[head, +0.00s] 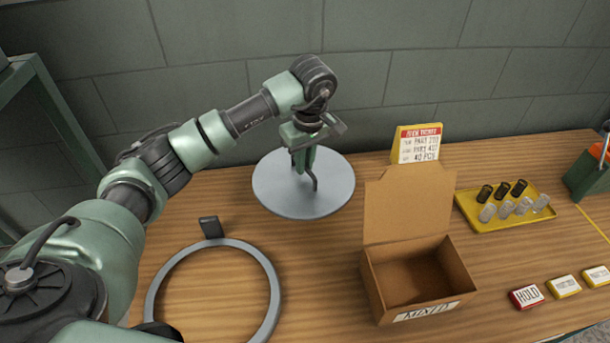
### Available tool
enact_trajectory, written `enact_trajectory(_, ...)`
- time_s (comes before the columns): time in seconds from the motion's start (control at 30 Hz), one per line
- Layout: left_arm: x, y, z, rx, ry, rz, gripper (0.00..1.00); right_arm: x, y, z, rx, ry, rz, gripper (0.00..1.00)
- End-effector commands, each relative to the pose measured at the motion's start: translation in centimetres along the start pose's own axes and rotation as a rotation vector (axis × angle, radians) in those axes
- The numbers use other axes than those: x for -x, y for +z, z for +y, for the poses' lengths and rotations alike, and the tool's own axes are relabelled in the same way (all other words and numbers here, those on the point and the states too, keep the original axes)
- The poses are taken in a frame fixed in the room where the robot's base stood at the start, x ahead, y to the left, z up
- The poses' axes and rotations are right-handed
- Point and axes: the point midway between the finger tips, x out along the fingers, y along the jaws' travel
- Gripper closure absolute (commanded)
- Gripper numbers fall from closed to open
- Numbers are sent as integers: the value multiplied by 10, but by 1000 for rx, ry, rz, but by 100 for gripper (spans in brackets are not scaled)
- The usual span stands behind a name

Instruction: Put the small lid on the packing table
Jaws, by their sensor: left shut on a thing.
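A flat, round grey disc, which looks like the small lid (272,190), is over the back middle of the wooden packing table (500,265). My left gripper (304,168) reaches down onto the middle of the lid from above and is shut on it. The fingers partly cover the grip point. The lid looks level; I cannot tell whether its underside touches the table. My right gripper is not in view.
A grey ring (273,285) with a dark upright tab lies at the front left. An open cardboard box (425,290) stands right of the lid. Behind it is a yellow-edged sign (417,146). A yellow tray (485,222) holds several small cylinders. Small label blocks (526,297) lie front right.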

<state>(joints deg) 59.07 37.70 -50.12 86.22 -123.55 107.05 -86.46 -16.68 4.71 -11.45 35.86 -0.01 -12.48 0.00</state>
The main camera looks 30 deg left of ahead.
Motion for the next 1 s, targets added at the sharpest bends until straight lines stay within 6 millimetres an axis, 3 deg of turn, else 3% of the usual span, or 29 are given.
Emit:
enact_trajectory(0.27, -21, 3, 1, 1, 0, 0, 100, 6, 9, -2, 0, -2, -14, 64)
enact_trajectory(0.5, -53, 6, 0, 1, 1, -1, 100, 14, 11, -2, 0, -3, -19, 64)
enact_trajectory(0.87, -60, 6, 1, 0, 2, 2, 100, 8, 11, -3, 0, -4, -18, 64)
enact_trajectory(0.9, -58, 7, 1, 0, 1, 1, 79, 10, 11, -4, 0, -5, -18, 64)
enact_trajectory(0.93, -58, 7, 1, 0, 1, 1, 70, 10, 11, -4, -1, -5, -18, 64)
enact_trajectory(1.0, -58, 7, 0, 0, 1, 1, 68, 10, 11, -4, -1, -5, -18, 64)
